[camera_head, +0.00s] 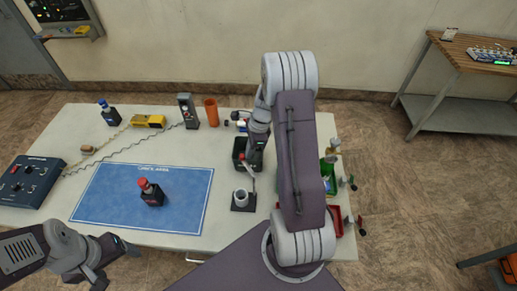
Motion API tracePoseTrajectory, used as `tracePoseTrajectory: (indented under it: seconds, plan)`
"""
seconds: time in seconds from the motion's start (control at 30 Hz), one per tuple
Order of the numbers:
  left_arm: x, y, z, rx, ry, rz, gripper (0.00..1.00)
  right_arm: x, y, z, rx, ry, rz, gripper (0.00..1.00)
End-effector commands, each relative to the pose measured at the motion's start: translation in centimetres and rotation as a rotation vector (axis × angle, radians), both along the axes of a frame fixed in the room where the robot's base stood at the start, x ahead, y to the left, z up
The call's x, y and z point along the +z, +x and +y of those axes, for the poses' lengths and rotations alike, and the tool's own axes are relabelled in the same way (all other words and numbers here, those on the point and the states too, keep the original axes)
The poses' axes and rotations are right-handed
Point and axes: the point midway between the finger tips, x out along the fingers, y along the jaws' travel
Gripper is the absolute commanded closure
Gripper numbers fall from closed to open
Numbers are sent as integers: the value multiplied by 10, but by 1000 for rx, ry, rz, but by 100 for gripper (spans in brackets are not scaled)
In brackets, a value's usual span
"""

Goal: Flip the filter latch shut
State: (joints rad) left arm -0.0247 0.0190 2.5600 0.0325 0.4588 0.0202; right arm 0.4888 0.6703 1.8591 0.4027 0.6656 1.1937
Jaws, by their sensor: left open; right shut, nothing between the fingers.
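A small fixture with a light grey cup (241,197) on a dark square base stands on the table, right of the blue mat. A thin pale lever (253,182) rises beside the cup toward my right gripper; it looks upright, and I take it to be the filter latch. My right gripper (247,164) is shut and empty, close above the fixture at the lever's upper end. Whether it touches the lever cannot be told. My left gripper (122,262) is open and empty near the table's front edge, far left of the fixture.
A dark bin (240,147) stands behind the fixture. A red-capped dark bottle (151,192) is on the blue mat (100,207). A control box (29,181), orange cup (211,112) and handheld meter (188,111) stand around it. My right arm hides part of the table's right side.

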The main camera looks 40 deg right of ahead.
Motion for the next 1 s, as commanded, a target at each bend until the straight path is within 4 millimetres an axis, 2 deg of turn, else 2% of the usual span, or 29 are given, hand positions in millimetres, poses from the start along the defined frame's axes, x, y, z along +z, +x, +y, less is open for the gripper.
tracePoseTrajectory:
  seconds: [0.5,1.0]
  plan:
    - [22,0,0,0,0,0,24,2,7,37,491,0,0,100]
    - [33,0,0,0,0,0,24,1,-3,72,966,1,1,100]
